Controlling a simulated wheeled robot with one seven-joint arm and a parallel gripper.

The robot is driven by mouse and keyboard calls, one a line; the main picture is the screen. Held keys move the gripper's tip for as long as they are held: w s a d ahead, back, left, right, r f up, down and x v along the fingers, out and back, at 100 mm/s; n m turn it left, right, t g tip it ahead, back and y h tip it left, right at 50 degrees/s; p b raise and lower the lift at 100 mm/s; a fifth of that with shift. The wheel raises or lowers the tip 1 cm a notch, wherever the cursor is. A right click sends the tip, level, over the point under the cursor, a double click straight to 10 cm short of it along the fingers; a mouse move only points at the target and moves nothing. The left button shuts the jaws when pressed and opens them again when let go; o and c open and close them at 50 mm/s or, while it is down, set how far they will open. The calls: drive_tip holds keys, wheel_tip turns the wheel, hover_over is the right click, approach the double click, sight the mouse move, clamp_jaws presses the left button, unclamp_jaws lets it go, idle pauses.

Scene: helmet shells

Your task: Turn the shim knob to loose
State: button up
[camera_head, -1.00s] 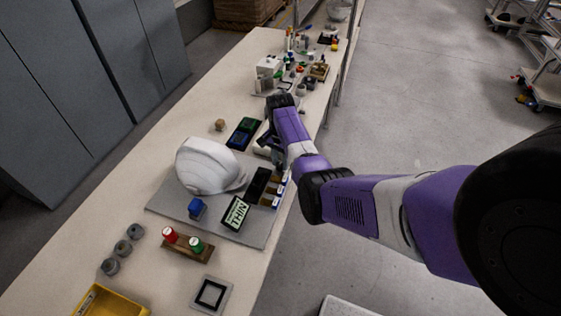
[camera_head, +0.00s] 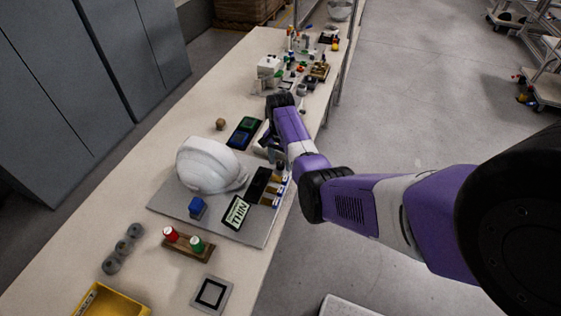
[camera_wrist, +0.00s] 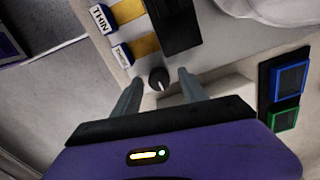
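The shim knob (camera_wrist: 159,79) is a small round black knob with a pale pointer line, on the light grey panel in the wrist view. My gripper (camera_wrist: 158,82) is open, with one finger on each side of the knob. A gap shows between the knob and each fingertip, and the knob is not gripped. Labels beside it include a THIN label (camera_wrist: 103,18) and a second label (camera_wrist: 121,55) too small to read surely.
A black block (camera_wrist: 172,22) stands close to the knob. A blue and green button box (camera_wrist: 286,95) is at the right.

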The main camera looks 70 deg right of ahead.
sight(280, 163)
drive_tip(key=shift+r+b, duration=0.45)
drive_tip(key=shift+r, duration=3.45)
